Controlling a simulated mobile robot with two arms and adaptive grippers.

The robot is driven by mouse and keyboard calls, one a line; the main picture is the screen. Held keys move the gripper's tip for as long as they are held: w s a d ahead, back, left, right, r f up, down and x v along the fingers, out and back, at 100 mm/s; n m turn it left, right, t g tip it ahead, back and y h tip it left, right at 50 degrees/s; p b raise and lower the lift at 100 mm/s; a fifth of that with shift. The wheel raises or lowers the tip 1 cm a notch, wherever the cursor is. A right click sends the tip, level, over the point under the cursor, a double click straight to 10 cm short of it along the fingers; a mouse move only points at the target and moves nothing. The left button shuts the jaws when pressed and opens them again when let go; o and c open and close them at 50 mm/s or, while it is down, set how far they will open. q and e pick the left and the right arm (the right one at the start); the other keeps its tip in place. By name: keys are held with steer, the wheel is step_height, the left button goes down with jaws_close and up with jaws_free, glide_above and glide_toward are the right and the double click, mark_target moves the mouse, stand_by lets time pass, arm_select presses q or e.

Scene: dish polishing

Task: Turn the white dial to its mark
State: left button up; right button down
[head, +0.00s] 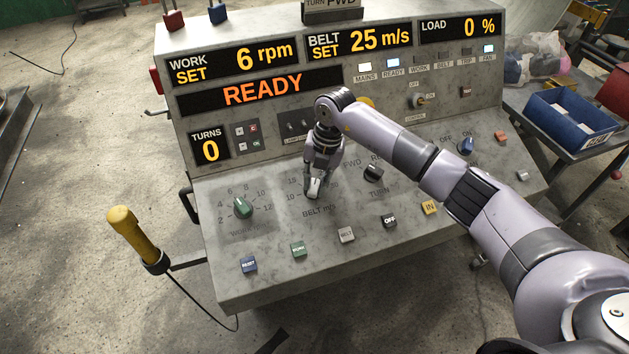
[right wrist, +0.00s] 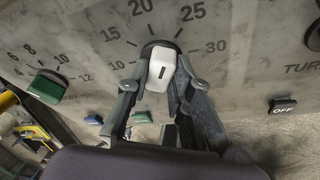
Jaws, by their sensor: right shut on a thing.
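The white dial (right wrist: 161,66) sits on the sloping panel among printed numbers 15 to 30 in the right wrist view. It has a short black line on its near face. In the head view the white dial (head: 315,187) is partly covered by my gripper, above the "BELT m/s" label. My right gripper (head: 313,178) points down at it, with one finger on each side, shut on the dial. The belt display (head: 360,41) reads SET 25 m/s. Any mark on the scale is too small to tell. My left gripper is out of view.
A green dial (head: 242,207) stands left of the white one, and a black switch (head: 374,172) to its right. Several push buttons line the panel's front, including a green one (head: 298,249). A yellow handle (head: 133,232) stands left of the console. My right arm crosses the panel's right side.

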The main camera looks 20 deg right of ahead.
steer(key=shift+d+m+y, duration=0.1)
steer(key=shift+m+y, duration=0.2)
steer(key=shift+m, duration=0.9)
steer(key=shift+t, duration=0.3)
steer(key=c, duration=1.4)
jaws_free()
steer(key=v, duration=1.2)
steer(key=shift+d, duration=0.1)
